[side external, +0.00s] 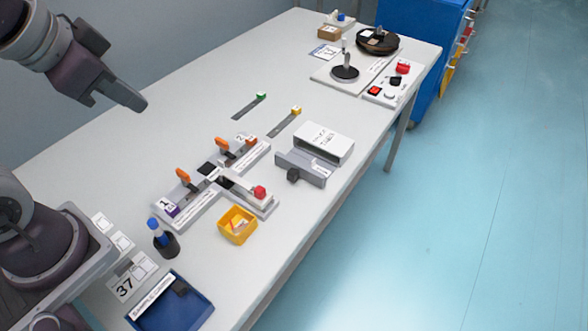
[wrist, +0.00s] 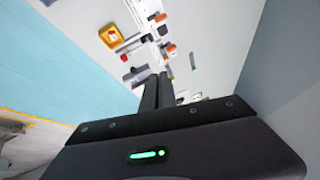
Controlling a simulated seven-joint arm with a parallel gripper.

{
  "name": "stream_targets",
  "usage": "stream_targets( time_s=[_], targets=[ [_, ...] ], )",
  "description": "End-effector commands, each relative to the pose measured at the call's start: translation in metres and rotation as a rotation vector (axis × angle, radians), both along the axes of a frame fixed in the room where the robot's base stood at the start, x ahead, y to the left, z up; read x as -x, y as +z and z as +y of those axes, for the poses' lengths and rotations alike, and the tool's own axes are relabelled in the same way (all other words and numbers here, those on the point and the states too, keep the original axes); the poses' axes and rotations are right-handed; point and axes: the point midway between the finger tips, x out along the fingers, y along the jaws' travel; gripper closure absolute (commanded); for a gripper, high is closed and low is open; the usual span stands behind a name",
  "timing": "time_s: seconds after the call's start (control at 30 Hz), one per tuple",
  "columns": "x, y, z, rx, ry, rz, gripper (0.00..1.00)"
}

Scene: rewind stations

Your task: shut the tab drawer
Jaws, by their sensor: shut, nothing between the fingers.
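The tab drawer is a white box (side external: 325,140) with a lettered top on the right part of the table. Its grey front panel (side external: 302,168) carries a label and a dark knob (side external: 293,175). The front stands out from the box with a dark gap between them, so the drawer looks partly open. My gripper (side external: 139,103) is high above the table at the upper left, well away from the drawer and touching nothing. In the wrist view its two dark fingers (wrist: 157,78) are close together and empty. I cannot make out the drawer clearly in the wrist view.
A fixture with orange levers (side external: 222,147) and a red knob (side external: 259,192) lies left of the drawer. A yellow bin (side external: 238,224) stands in front. A blue tray (side external: 171,305) and blue-topped bottle (side external: 161,238) are nearer. The table's edge runs just right of the drawer.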

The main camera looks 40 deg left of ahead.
Motion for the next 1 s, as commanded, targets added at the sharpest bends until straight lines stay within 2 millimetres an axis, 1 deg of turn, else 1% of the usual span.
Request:
stream_targets(
  time_s=[0.03, 0.07, 0.1, 0.13, 0.17, 0.2, 0.27, 0.3, 0.4, 0.5, 0.67, 0.77, 1.0],
  targets=[
    [-0.032, -0.015, 0.008, -0.082, -0.092, 0.018, 1.00],
    [-0.051, -0.025, 0.011, -0.132, -0.164, 0.018, 1.00],
    [-0.076, -0.040, 0.013, -0.190, -0.268, 0.016, 1.00],
    [-0.093, -0.052, 0.012, -0.227, -0.350, 0.014, 1.00],
    [-0.109, -0.067, 0.009, -0.255, -0.435, 0.011, 1.00],
    [-0.126, -0.088, 0.004, -0.282, -0.551, 0.005, 1.00],
    [-0.146, -0.121, -0.010, -0.297, -0.723, -0.013, 1.00],
    [-0.153, -0.142, -0.021, -0.292, -0.827, -0.031, 1.00],
    [-0.159, -0.185, -0.048, -0.251, -1.032, -0.086, 1.00],
    [-0.156, -0.208, -0.067, -0.209, -1.146, -0.135, 1.00],
    [-0.156, -0.220, -0.079, -0.186, -1.196, -0.164, 1.00],
    [-0.163, -0.233, -0.085, -0.186, -1.194, -0.161, 1.00],
    [-0.187, -0.272, -0.103, -0.186, -1.191, -0.161, 1.00]
  ],
)
